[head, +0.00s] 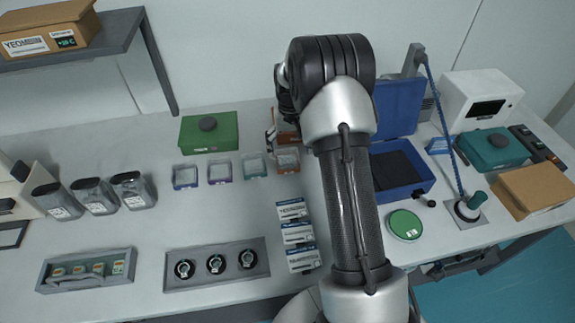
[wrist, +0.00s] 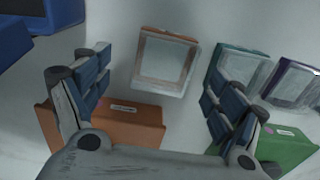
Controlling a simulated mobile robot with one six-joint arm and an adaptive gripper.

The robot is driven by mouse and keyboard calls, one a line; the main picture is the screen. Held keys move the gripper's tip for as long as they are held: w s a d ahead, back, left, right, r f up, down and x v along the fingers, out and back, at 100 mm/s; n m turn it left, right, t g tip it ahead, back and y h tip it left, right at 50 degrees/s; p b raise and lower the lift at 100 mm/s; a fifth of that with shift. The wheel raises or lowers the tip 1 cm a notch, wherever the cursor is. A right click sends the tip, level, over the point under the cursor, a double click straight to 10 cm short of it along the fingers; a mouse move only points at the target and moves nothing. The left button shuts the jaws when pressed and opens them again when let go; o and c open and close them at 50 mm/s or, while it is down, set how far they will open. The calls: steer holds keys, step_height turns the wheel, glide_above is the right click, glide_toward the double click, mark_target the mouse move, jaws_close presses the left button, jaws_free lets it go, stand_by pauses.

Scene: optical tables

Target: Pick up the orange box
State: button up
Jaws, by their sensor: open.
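The orange box (wrist: 125,118) has a small white label and lies low in the wrist view, behind my gripper's palm, which hides part of it. In the head view the orange box (head: 288,138) is mostly hidden behind my arm and gripper. My gripper (wrist: 160,75) is open. Its left finger overlaps the box's left end in the picture, and its right finger is to the right of the box. Nothing is held between the fingers. In the head view my gripper (head: 271,135) is partly hidden by my arm.
A clear-topped case with an orange base (wrist: 165,62) sits near the orange box. Similar cases (head: 219,172) stand in a row to the left. A green box (head: 209,138) is at the left, and an open blue case (head: 405,185) at the right. White labelled boxes (head: 297,234) are in front.

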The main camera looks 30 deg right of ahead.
mark_target(288, 158)
steer(key=f, duration=0.1)
steer(key=f+b, duration=0.1)
steer(key=f, duration=0.1)
steer(key=f+b, duration=0.1)
steer(key=f, duration=0.1)
steer(key=shift+s+a, duration=0.15)
steer(key=shift+a, duration=0.2)
steer(key=shift+c, duration=0.3)
steer(key=c, duration=1.1)
